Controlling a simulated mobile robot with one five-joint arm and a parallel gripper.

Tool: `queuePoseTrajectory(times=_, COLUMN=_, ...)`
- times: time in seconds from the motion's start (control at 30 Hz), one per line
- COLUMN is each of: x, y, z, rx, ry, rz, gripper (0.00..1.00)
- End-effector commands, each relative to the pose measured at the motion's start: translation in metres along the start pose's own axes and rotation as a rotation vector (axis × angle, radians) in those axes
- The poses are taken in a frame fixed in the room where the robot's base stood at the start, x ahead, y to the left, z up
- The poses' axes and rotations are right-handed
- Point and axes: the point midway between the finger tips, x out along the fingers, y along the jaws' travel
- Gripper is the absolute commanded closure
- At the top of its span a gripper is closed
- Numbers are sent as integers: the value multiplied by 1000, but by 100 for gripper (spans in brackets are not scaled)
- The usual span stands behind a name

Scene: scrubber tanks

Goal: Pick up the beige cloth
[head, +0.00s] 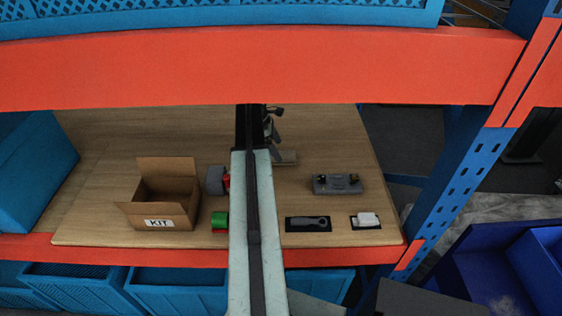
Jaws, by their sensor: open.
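A small flat beige-grey piece, apparently the beige cloth (287,157), lies on the wooden shelf board in the head view, just right of my arm. Its left part is hidden behind the arm. My gripper (272,128) is at the far end of the arm, dark and small in the picture, a little behind and left of the cloth as seen here. It is open and nothing shows in it. I cannot tell its height above the board or whether it touches the cloth.
An open cardboard box marked KIT (160,212) stands left. Red, grey and green items sit beside my arm. A grey block with knobs (337,184), a dark tool (308,223) and a white item (367,218) lie right. An orange beam (420,65) crosses above.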

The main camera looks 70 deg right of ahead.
Motion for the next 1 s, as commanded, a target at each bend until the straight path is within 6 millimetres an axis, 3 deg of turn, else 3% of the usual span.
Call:
queuePoseTrajectory(times=0.03, x=18, y=-2, z=-2, rx=1, ry=0, rz=0, gripper=11)
queuePoseTrajectory(times=0.13, x=35, y=-2, z=-2, rx=1, ry=0, rz=1, gripper=11)
queuePoseTrajectory(times=0.4, x=35, y=-1, z=1, rx=0, ry=0, rz=1, gripper=11)
queuePoseTrajectory(times=0.63, x=34, y=-1, z=0, rx=-1, ry=0, rz=2, gripper=75)
queuePoseTrajectory(times=0.7, x=34, y=-1, z=0, rx=-1, ry=0, rz=2, gripper=82)
queuePoseTrajectory(times=1.0, x=28, y=-1, z=2, rx=-2, ry=0, rz=2, gripper=83)
